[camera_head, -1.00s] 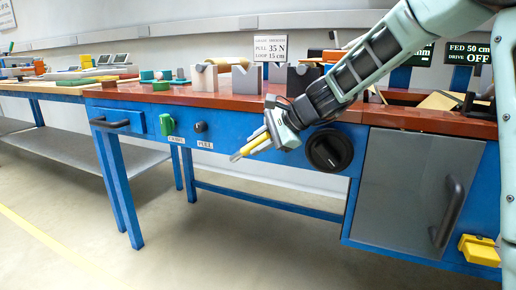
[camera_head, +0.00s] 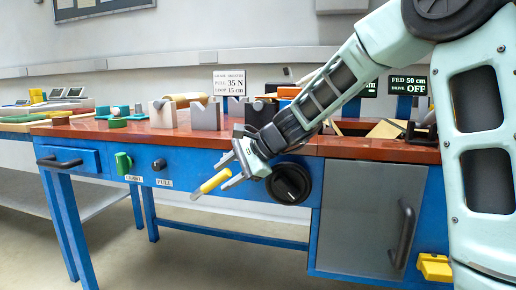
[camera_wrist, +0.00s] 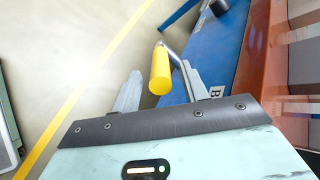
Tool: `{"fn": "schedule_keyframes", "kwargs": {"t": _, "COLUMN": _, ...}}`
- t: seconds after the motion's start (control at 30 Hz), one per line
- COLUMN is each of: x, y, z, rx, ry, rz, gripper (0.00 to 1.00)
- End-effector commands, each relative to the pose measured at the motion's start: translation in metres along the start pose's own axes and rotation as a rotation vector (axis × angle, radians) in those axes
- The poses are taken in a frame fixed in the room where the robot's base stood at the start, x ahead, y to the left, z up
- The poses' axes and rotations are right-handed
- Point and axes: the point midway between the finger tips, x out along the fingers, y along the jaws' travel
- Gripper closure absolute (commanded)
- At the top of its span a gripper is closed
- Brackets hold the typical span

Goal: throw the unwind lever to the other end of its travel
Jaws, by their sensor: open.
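The unwind lever's yellow grip (camera_head: 214,181) shows at the front of the blue bench, at the end of my arm. In the wrist view, the yellow grip (camera_wrist: 160,72) stands between my two spread fingers, with a metal rod running from its far end toward the bench. My gripper (camera_head: 226,173) is open around the grip; in the wrist view (camera_wrist: 159,76) there is a gap on the left, while the right finger is close to the rod. I cannot tell whether it touches. The lever's pivot is hidden behind my gripper in the head view.
A black round knob (camera_head: 288,184) is right of my gripper on the bench front. A green knob (camera_head: 123,162) and a black knob (camera_head: 159,165) are to the left. A grey cabinet door (camera_head: 366,215) and a yellow block (camera_head: 434,267) are at right. The floor in front is clear.

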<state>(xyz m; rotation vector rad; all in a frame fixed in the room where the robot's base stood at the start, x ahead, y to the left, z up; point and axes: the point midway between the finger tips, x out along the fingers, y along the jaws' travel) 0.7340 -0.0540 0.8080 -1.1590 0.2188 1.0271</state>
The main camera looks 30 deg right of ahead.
Motion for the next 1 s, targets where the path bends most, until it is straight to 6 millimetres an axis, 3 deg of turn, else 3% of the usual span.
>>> {"fn": "schedule_keyframes", "kwargs": {"t": 0.2, "x": -0.056, "y": -0.003, "z": 0.001, "rx": 0.000, "ry": 0.006, "rz": -0.003, "gripper": 0.56}}
{"fn": "schedule_keyframes", "kwargs": {"t": 0.5, "x": -0.119, "y": -0.002, "z": 0.001, "rx": 0.000, "ry": 0.003, "rz": -0.002, "gripper": 0.56}}
{"fn": "schedule_keyframes", "kwargs": {"t": 0.7, "x": -0.139, "y": 0.000, "z": 0.000, "rx": 0.000, "ry": 0.001, "rz": 0.001, "gripper": 0.56}}
{"fn": "schedule_keyframes", "kwargs": {"t": 1.0, "x": -0.142, "y": 0.001, "z": 0.000, "rx": 0.000, "ry": 0.000, "rz": 0.001, "gripper": 0.56}}
